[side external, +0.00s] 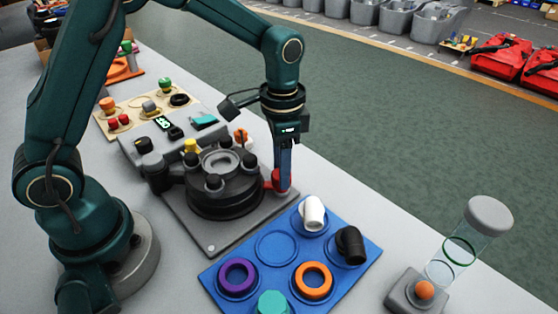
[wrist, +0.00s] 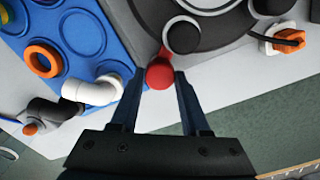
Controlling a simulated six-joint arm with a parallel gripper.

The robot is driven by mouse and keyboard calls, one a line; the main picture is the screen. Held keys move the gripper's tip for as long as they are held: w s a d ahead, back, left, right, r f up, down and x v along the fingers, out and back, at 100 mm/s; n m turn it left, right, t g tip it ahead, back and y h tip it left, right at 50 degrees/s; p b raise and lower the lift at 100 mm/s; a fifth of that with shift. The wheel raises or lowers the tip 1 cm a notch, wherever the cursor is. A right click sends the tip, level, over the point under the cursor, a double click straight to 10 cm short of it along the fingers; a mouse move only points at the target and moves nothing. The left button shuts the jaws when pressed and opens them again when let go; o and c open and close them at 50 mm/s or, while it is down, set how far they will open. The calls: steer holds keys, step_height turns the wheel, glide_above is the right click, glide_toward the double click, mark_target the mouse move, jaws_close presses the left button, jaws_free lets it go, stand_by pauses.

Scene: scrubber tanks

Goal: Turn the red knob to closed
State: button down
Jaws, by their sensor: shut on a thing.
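The red knob (side external: 270,183) is at the right side of the black round tank fitting (side external: 222,200) on a grey base plate. In the wrist view the red knob (wrist: 160,75) lies between the tips of my gripper (wrist: 158,84), beside a black round post. My gripper (side external: 282,184) points straight down and is shut on the red knob. In the side view its fingers hide part of the knob. I cannot tell the knob's turn position from these frames.
A blue tray (side external: 240,246) with purple and orange rings and white and black elbows lies in front. A clear cylinder (side external: 462,245) with a grey cap stands at the right. A control panel (side external: 190,125) with knobs and buttons sits behind.

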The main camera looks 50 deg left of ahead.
stand_by(0.3)
steer(key=c, duration=0.7)
jaws_free()
steer(key=shift+r, duration=0.1)
steer(key=shift+r, duration=2.5)
